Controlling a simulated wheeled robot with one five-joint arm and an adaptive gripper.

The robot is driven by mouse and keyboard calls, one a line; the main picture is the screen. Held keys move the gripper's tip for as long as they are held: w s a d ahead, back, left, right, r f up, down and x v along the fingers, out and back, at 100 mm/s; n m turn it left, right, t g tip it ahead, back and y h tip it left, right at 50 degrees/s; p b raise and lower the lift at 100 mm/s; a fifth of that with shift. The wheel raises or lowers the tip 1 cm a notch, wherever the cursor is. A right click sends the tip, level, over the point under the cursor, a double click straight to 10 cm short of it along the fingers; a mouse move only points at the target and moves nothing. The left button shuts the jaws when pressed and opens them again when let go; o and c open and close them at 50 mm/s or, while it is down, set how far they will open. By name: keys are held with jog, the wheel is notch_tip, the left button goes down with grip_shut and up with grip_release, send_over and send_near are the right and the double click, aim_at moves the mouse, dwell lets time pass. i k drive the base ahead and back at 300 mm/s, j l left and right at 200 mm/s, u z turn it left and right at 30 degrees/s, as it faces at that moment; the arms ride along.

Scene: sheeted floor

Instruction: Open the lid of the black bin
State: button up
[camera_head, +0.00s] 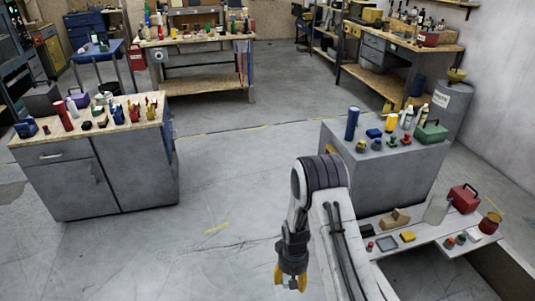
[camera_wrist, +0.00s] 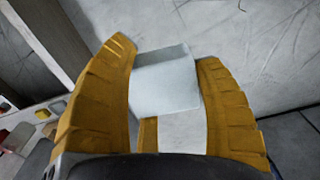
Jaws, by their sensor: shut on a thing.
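My gripper (camera_head: 291,282) hangs low over the floor in the head view, with its yellow fingers pointing down. In the wrist view my gripper (camera_wrist: 165,95) has its two yellow fingers closed on a pale grey block (camera_wrist: 168,78) with a flat, box-like face. The fingers hide its sides, and I cannot tell what it belongs to. In the head view the block cannot be made out.
A grey cabinet (camera_head: 90,170) with small items stands left. Another grey cabinet (camera_head: 385,170) stands right, beside a low white bench (camera_head: 430,232) holding a red toolbox (camera_head: 464,198). Workbenches (camera_head: 205,87) line the back. The middle floor (camera_head: 235,170) is clear.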

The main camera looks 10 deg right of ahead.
aim_at(45, 89)
jog(key=i+z, duration=0.2)
jog(key=i, duration=2.9)
jog(key=i+l+u, duration=0.2)
jog(key=i, duration=0.7)
jog(key=j, duration=0.1)
